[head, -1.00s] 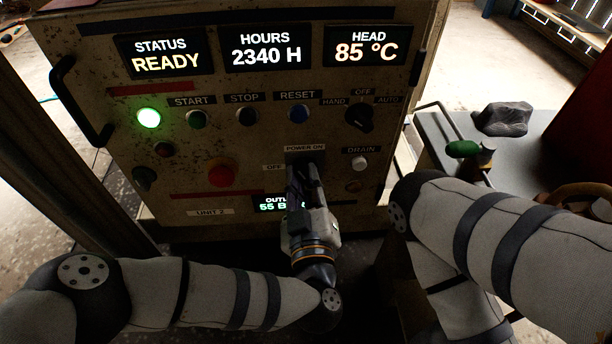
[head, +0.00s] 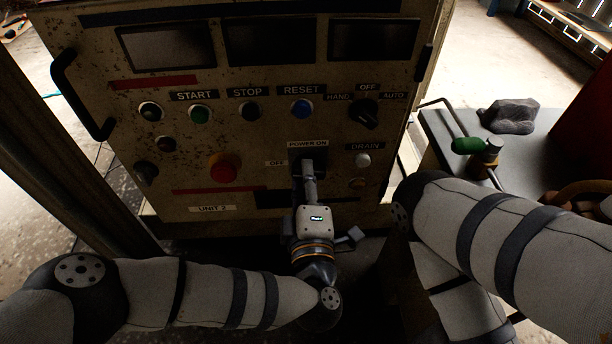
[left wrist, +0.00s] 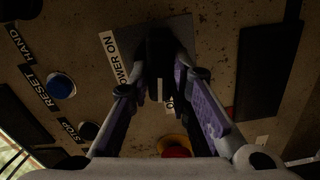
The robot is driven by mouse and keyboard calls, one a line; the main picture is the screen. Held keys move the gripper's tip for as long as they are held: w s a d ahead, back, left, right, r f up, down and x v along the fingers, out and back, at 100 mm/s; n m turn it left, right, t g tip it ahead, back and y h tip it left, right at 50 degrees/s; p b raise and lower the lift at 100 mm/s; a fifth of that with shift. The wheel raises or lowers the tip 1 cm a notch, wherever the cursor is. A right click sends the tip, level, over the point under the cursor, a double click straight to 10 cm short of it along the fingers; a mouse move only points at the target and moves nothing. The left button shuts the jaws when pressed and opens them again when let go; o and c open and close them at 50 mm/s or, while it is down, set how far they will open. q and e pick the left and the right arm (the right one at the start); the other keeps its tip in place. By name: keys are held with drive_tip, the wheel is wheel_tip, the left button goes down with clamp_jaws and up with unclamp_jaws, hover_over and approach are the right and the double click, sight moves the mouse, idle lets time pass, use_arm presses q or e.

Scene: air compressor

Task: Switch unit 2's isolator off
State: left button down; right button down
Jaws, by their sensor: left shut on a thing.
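Unit 2's isolator (head: 307,162) is a dark rotary knob on a dark plate, with a POWER ON label above and an OFF label (head: 275,163) to its left. In the left wrist view the black isolator knob (left wrist: 159,45) sits between the fingers. A pale line on it runs toward a partly hidden label below. My left gripper (head: 309,178) is shut on the isolator, seen edge-on in the head view; its two fingers (left wrist: 163,88) flank the knob in the wrist view. The UNIT 2 label (head: 212,209) is at the lower left of the panel. My right gripper is out of view.
The three displays (head: 268,42) are dark and the lamps are unlit. A red mushroom button (head: 222,168) is left of the isolator, the DRAIN button (head: 363,160) right.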

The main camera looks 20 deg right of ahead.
use_arm(q)
drive_tip(key=shift+f+n, duration=0.1)
drive_tip(key=shift+n, duration=0.9)
drive_tip(key=c, duration=1.5)
unclamp_jaws()
drive_tip(key=v, duration=1.2)
drive_tip(key=shift+s, duration=0.1)
